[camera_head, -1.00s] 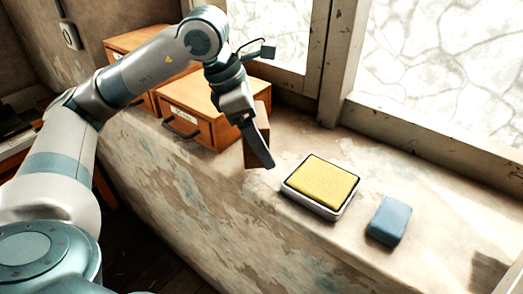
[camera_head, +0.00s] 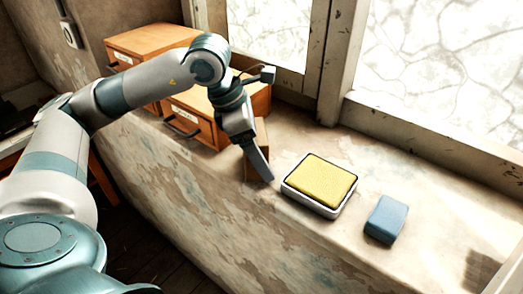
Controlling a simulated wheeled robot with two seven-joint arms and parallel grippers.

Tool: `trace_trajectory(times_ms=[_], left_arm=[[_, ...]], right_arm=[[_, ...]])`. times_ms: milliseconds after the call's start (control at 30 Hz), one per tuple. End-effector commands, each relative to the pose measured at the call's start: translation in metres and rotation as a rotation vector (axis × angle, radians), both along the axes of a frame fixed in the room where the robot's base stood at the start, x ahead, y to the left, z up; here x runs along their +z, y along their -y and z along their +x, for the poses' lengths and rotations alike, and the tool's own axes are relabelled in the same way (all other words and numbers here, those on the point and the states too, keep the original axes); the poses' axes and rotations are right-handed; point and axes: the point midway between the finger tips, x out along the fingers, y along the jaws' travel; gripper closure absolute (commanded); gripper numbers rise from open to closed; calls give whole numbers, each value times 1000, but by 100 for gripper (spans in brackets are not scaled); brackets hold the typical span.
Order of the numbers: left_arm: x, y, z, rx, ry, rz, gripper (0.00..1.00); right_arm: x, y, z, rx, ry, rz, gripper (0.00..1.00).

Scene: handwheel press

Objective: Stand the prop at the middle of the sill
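A brown wooden block (camera_head: 262,133) stands upright on the sill (camera_head: 330,250), beside the drawer boxes. It may be the prop; I cannot tell for certain. My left gripper (camera_head: 263,174) points down right in front of the block and hides part of it. Its tip is close to the sill surface. I see it edge-on, so I cannot tell whether it is open, or whether it touches the block. My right gripper is out of view.
Wooden drawer boxes (camera_head: 187,118) with dark handles stand to the left. A yellow pad in a pale tray (camera_head: 316,206) lies right of my gripper, and a blue block (camera_head: 386,219) farther right. The window frame (camera_head: 430,147) bounds the back.

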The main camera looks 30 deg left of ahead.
Motion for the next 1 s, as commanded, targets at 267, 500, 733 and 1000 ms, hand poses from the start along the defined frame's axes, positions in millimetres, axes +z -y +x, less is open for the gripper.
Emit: trace_trajectory(times_ms=[267, 500, 733, 1000], left_arm=[[-2, 0, 0, 0, 0, 0, 3], [-1, 0, 0, 0, 0, 0, 3], [7, -2, -1, 2, 2, -1, 3], [46, -15, -11, 3, 5, -1, 3]], right_arm=[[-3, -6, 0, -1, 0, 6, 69], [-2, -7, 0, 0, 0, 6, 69], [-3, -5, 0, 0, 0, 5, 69], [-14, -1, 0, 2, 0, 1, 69]])
